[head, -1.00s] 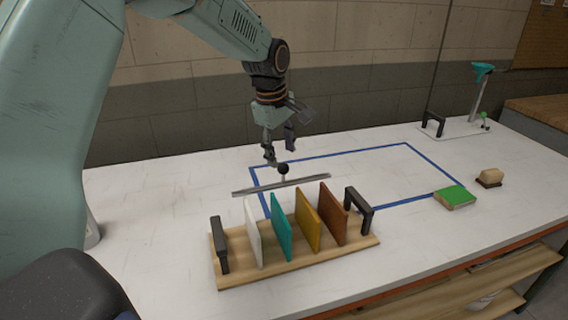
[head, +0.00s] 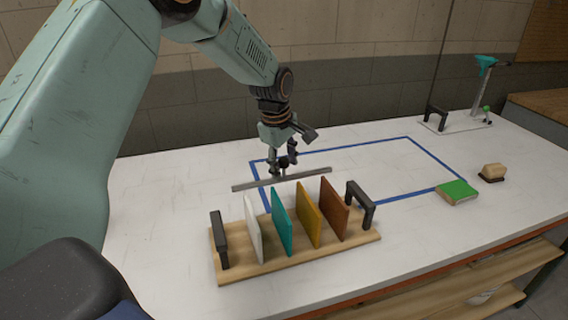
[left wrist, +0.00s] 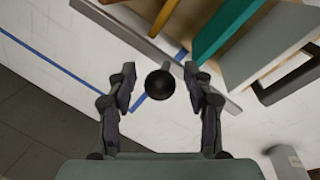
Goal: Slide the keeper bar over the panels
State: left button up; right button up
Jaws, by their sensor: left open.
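The keeper bar (head: 305,177) is a long thin grey metal bar behind the panels, with a black ball knob that shows in the left wrist view (left wrist: 160,85). My left gripper (head: 284,166) is open around the knob, its fingers on both sides and apart from it in the left wrist view (left wrist: 162,92). The wooden rack (head: 290,265) holds a white panel (head: 254,230), a teal panel (head: 282,224), a yellow panel (head: 309,215) and a brown panel (head: 334,210), all upright. A black end bracket (head: 219,240) stands left and another (head: 366,205) right. My right gripper is not in view.
Blue tape (head: 405,138) outlines an area on the white table behind the rack. A green-topped block (head: 458,191) and a tan block on a dark base (head: 492,171) lie right. A stand with a teal funnel (head: 486,66) is at the back right. The table's left side is clear.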

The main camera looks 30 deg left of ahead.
pick_arm(q)
jog(key=shift+s+r, duration=0.15)
jog(key=shift+c, duration=0.5)
jog(key=shift+w+a+f, duration=0.2)
jog(key=shift+f, duration=0.05)
jog(key=c, duration=0.5)
jog(key=shift+d+r, duration=0.15)
jog(key=shift+d, duration=0.05)
grip_shut()
